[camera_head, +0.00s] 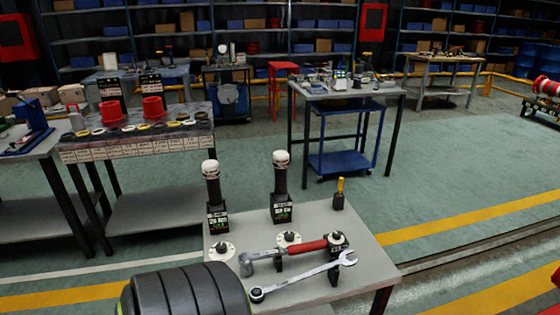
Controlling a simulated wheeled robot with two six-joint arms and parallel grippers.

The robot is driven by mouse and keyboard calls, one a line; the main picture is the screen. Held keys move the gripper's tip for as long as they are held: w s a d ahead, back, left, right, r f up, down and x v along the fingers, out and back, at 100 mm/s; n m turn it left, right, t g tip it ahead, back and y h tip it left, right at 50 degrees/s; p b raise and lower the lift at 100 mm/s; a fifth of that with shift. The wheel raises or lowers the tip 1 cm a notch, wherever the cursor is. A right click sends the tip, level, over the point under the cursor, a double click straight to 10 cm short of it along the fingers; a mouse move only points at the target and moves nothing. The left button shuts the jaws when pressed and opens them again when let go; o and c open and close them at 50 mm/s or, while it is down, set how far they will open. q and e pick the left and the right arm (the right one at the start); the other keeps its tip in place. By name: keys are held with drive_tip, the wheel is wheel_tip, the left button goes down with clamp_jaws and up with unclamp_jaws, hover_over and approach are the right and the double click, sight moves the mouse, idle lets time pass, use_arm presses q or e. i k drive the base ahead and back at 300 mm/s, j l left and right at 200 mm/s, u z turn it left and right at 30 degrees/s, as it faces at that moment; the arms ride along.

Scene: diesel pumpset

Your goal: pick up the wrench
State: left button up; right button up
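The wrench (302,279) is a long silver tool near the front of the grey table (320,212). It lies at a slant, its open jaw at the right and its ring end at the lower left. It passes in front of a small black support, and I cannot tell whether it rests on it. A hammer (300,247) with a red handle lies just behind the wrench, apart from it along most of its length. Neither of my grippers is in view.
Two black upright handles with white tops (281,172) (212,185) stand in black holders behind the tools. A small yellow-handled tool (340,192) stands at the table's back right. A large dark ribbed cylinder (185,295) blocks the lower left. The table's front right is clear.

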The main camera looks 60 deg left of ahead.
sight(342, 260)
drive_tip(key=k+u, duration=0.1)
drive_tip(key=u, duration=1.45)
drive_tip(key=z, duration=1.3)
drive_tip(key=i+z, duration=0.25)
drive_tip(key=i, duration=0.3)
drive_tip(key=i+j+z, duration=0.2)
drive_tip(key=i, duration=0.4)
drive_tip(key=i+z, duration=0.25)
drive_tip(key=i, duration=0.3)
drive_tip(key=k+j, duration=0.1)
drive_tip(key=k, duration=0.5)
